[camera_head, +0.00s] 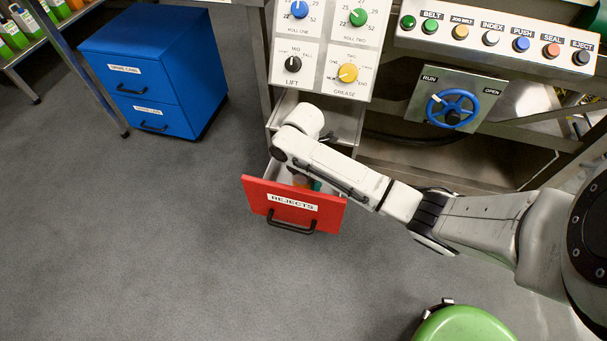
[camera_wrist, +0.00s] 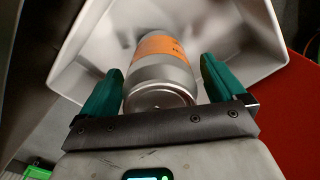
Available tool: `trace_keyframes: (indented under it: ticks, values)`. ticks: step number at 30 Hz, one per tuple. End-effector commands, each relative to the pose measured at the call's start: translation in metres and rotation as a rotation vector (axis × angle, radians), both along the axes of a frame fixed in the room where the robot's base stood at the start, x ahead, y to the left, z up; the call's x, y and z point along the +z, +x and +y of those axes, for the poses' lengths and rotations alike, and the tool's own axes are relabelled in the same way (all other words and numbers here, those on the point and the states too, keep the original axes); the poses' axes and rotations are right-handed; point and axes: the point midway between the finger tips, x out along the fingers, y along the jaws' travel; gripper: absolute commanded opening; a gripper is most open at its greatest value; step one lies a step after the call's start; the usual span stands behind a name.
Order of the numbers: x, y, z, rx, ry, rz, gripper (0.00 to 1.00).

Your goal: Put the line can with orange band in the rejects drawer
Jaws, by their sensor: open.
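In the wrist view, a silver can with an orange band (camera_wrist: 162,72) lies between the two green fingers of my gripper (camera_wrist: 160,90). The fingers are apart, with a small gap showing beside the can. Behind the can is the pale interior of the rejects drawer (camera_wrist: 262,40). In the head view, the red-fronted rejects drawer (camera_head: 262,196) is pulled out below the machine. My arm reaches over it, and my gripper is down in the drawer, mostly hidden by my arm. The can cannot be made out clearly in the head view.
A blue two-drawer cabinet (camera_head: 180,70) stands at the back left. The machine has knob panels (camera_head: 325,50), a button row (camera_head: 500,35) and a blue handwheel (camera_head: 453,107). A green round object (camera_head: 465,324) is at the bottom. The grey floor left of the drawer is clear.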

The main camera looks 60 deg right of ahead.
Motion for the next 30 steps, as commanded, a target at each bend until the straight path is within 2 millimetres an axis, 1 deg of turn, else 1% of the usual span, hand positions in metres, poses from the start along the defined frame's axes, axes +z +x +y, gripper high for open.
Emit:
trace_keyframes:
  ticks: [6, 8, 10, 14, 21, 24, 27, 30]
  values:
    - [0.001, 0.0, 0.0, 0.0, 0.0, -0.001, 0.96]
    - [0.005, 0.0, -0.001, 0.0, -0.001, -0.002, 0.96]
    - [0.012, 0.0, 0.0, 0.0, 0.0, -0.001, 0.96]
    - [0.035, 0.001, 0.001, 0.001, 0.0, -0.002, 0.96]
    - [0.085, 0.001, 0.0, 0.001, 0.0, -0.003, 0.96]
    - [0.101, 0.001, 0.0, 0.001, 0.0, -0.003, 0.96]
    - [0.113, 0.001, 0.0, 0.001, 0.001, -0.001, 0.96]
    - [0.12, 0.001, 0.0, 0.0, 0.001, -0.001, 0.96]
